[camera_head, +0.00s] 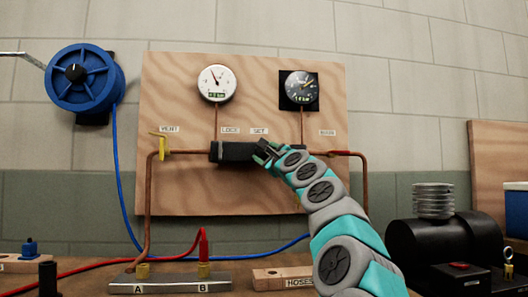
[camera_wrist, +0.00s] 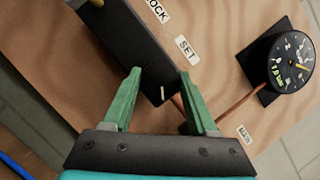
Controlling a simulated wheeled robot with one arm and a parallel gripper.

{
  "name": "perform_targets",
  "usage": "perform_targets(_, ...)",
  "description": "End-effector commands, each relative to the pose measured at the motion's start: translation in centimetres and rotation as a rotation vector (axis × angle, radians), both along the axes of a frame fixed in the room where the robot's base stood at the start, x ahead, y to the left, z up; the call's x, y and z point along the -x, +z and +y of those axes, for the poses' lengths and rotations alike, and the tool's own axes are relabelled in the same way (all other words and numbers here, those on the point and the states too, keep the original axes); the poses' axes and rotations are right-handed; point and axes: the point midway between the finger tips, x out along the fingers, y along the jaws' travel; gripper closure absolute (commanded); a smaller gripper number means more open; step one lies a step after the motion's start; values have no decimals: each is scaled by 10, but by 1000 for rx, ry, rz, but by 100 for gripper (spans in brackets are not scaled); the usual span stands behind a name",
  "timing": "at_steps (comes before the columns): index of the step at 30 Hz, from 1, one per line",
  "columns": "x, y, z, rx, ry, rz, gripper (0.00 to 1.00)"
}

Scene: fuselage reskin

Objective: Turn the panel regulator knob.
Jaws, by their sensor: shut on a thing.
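The black panel regulator (camera_head: 232,152) lies across the copper pipe on the wooden board, under the LOCK and SET labels. In the wrist view its dark body (camera_wrist: 118,35) runs from the upper left to its knob end (camera_wrist: 158,98), which bears a small white mark. My gripper (camera_head: 264,152) reaches in from the lower right at the regulator's right end. In the wrist view its green fingers (camera_wrist: 160,73) stand on either side of the knob, shut on it. The head view hides most of the knob behind the fingers.
A blue hose reel (camera_head: 82,84) hangs left. A black compressor (camera_head: 437,245) stands lower right.

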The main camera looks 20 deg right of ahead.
Motion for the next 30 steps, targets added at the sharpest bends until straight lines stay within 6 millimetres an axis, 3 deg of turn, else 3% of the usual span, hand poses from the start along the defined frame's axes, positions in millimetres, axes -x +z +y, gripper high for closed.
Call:
perform_targets(18,-1,3,-1,556,1,163,97)
perform_targets(30,0,4,-3,798,-3,229,97)
